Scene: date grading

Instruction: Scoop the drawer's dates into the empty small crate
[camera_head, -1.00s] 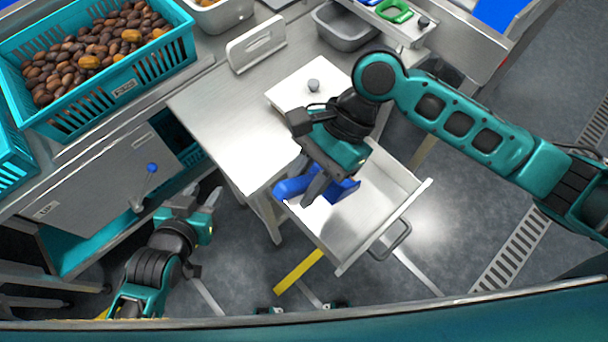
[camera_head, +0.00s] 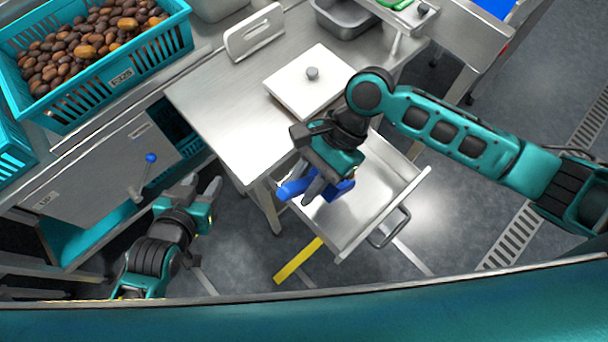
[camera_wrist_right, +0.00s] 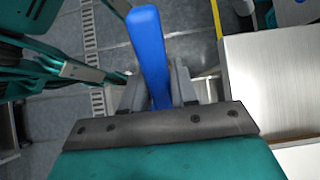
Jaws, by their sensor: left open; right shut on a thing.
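My right gripper (camera_head: 312,188) is shut on a blue scoop (camera_head: 342,188), over the left part of the open metal drawer (camera_head: 375,212). In the right wrist view the scoop's blue handle (camera_wrist_right: 150,50) stands between the gripper's grey fingers (camera_wrist_right: 157,92). The drawer's visible floor looks bare. The gripper and scoop hide its left part, and I see no dates in it. My left gripper (camera_head: 205,188) is open and empty, left of the table, near the cabinet. I cannot pick out an empty small crate.
A teal crate (camera_head: 120,75) full of brown dates stands at upper left. A metal table (camera_head: 215,120) carries a white board with a knob (camera_head: 312,80) and an upright white plate (camera_head: 254,35). A metal pan (camera_head: 345,20) is behind. A blue-knobbed lever (camera_head: 150,170) sticks out near my left gripper.

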